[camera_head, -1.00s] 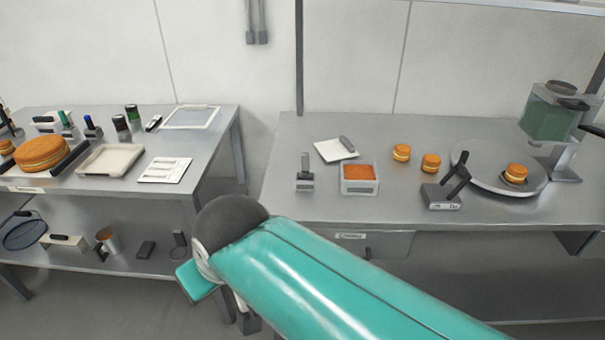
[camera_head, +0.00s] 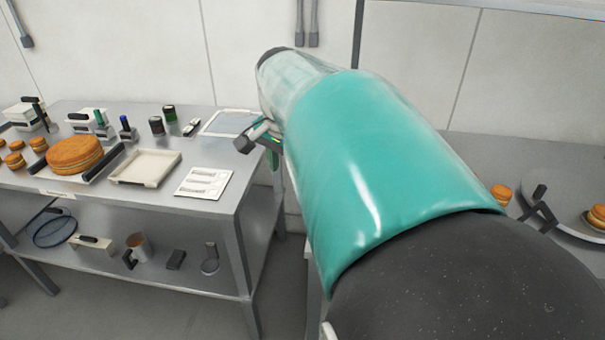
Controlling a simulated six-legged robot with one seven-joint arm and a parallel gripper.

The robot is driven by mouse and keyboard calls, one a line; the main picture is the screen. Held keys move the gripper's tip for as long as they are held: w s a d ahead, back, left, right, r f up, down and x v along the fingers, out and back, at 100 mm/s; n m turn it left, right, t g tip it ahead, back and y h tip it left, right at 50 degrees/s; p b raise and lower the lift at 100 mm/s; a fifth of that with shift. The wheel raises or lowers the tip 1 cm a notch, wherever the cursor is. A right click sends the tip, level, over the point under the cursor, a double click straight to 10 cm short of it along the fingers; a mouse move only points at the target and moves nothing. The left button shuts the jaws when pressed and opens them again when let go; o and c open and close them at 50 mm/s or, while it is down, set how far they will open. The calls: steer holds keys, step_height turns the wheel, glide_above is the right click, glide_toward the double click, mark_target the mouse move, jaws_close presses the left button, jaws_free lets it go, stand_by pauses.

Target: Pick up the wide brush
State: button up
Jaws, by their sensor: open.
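A pale, wide block with a dark handle (camera_head: 92,243) lies on the lower shelf of the left table; it looks like the wide brush, but it is too small to be sure. My gripper (camera_head: 256,140) shows small at the left of my teal arm, near the right end of the left table's top. It is open, and nothing shows between its fingers. It is well above and to the right of the pale block, and apart from it. My arm hides part of the gripper and much of the right table.
The left table (camera_head: 140,205) carries a large orange macaron (camera_head: 75,154), a cream tray (camera_head: 145,167), a white card (camera_head: 203,182) and a framed screen (camera_head: 229,122). A mug (camera_head: 138,246) and a ring-shaped tool (camera_head: 55,230) share the lower shelf. The right table holds a pan (camera_head: 570,222).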

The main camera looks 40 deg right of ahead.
steer(key=s+d+f+m+g+y, duration=0.15)
steer(key=d+m, duration=0.45)
steer(key=d, duration=0.6)
steer(key=s+d+m+t+y, duration=0.1)
steer(key=s+d+m, duration=0.2)
steer(key=d+m, duration=0.7)
steer(key=f+n, duration=0.1)
steer(key=f, duration=0.2)
steer(key=d+f+n, duration=0.1)
steer(key=f, duration=0.1)
steer(key=d+f+n, duration=0.1)
steer(key=f, duration=0.2)
steer(key=shift+w+f+g, duration=0.25)
steer(key=shift+w+f, duration=0.1)
steer(key=shift+w, duration=0.05)
steer(key=f, duration=0.5)
steer(key=shift+w+a, duration=0.25)
steer(key=shift+a, duration=0.1)
jaws_close()
